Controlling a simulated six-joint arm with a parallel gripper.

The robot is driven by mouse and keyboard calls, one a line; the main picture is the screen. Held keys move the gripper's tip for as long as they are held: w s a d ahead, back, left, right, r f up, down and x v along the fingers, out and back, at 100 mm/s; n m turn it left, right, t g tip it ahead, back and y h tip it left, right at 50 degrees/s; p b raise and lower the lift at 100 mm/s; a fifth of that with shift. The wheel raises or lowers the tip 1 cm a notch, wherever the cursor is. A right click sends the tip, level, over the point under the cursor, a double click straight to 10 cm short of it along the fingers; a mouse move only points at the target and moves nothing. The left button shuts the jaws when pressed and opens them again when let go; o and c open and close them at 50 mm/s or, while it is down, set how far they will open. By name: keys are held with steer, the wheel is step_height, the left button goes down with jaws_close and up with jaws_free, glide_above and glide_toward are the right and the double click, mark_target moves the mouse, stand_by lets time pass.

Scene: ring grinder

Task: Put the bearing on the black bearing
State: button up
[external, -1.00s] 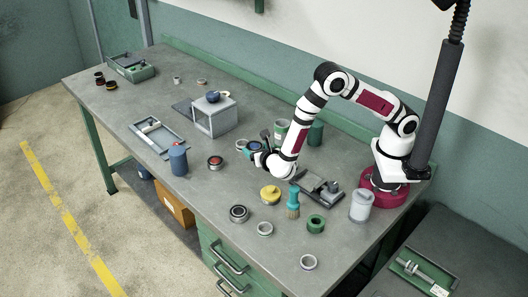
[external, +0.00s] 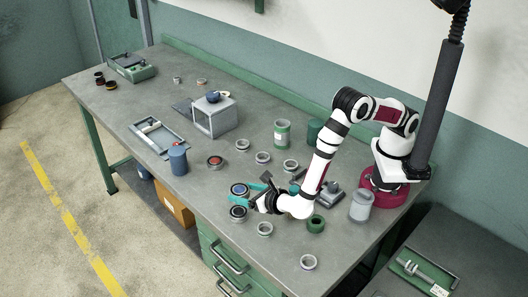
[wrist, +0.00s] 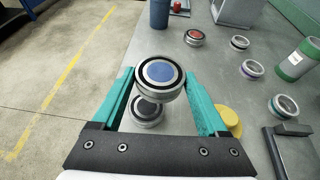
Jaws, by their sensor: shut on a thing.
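My gripper (external: 252,190) has teal fingers and is shut on a metal ring bearing with a blue centre (external: 239,189). In the wrist view the held bearing (wrist: 160,76) sits between the fingertips (wrist: 160,84), raised above the table. The black bearing (external: 238,213), a metal ring with a dark centre, stands on the table near the front edge. In the wrist view the black bearing (wrist: 146,112) shows below the held one and is partly covered by it. The two appear apart, with the held bearing slightly to the right in the wrist view.
A yellow-topped object (wrist: 230,120) stands just right of the fingers. A ring (external: 265,229) and a green ring (external: 316,224) are close by on the right. A red-centred bearing (external: 215,162) and a blue can (external: 178,158) stand farther left. The table's front edge is close.

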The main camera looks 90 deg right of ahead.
mark_target(243, 214)
steer(key=f, duration=0.1)
steer(key=a+f, duration=0.1)
steer(key=f, duration=0.3)
steer(key=shift+w+a, duration=0.3)
steer(key=shift+a, duration=0.05)
steer(key=shift+f, duration=0.15)
